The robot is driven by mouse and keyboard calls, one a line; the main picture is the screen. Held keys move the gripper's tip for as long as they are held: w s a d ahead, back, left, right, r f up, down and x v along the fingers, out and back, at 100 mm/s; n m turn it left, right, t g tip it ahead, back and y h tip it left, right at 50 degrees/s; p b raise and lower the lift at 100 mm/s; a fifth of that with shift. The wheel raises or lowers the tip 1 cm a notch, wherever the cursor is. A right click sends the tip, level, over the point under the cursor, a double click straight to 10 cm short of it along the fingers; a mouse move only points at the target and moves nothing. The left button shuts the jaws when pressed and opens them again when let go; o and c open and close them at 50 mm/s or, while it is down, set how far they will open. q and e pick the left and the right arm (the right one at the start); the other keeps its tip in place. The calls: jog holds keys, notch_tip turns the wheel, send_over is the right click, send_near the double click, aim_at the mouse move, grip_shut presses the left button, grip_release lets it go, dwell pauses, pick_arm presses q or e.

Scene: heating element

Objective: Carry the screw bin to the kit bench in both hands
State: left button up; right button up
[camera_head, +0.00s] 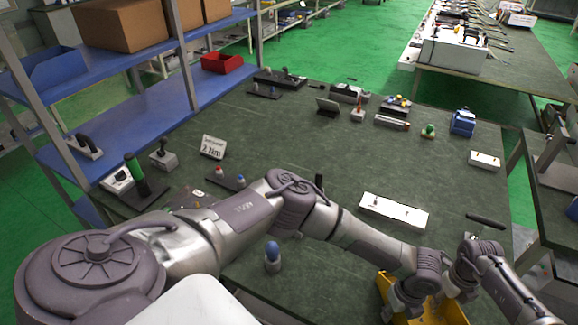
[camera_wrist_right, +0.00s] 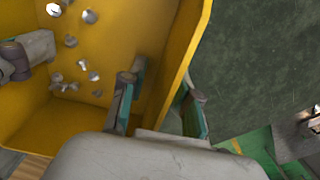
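The yellow screw bin (camera_head: 440,314) is at the bottom right of the head view, partly cut off by the frame and covered by my grippers. In the right wrist view the bin (camera_wrist_right: 150,32) holds several loose metal screws (camera_wrist_right: 82,65). My right gripper (camera_wrist_right: 163,88) has one finger inside the bin and one outside, straddling its wall. The fingers stand apart, with gaps to the wall. In the head view my right gripper (camera_head: 462,284) is at the bin's right side. My left gripper (camera_head: 402,302) is at its left side; its fingertips are hidden.
The dark green workbench (camera_head: 310,150) carries a white block (camera_head: 394,211), a blue-topped piece (camera_head: 272,257) and several tools. A blue shelf rack (camera_head: 130,120) stands left. Another bench (camera_head: 510,75) is at the back right, and a dark table (camera_head: 552,185) at the right edge.

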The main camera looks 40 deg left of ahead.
pick_arm(q)
notch_tip(320, 180, up, 12)
jog(key=shift+f, duration=0.1)
pick_arm(e)
notch_tip(320, 180, up, 12)
jog(key=shift+f, duration=0.1)
dwell(0.7)
dwell(0.5)
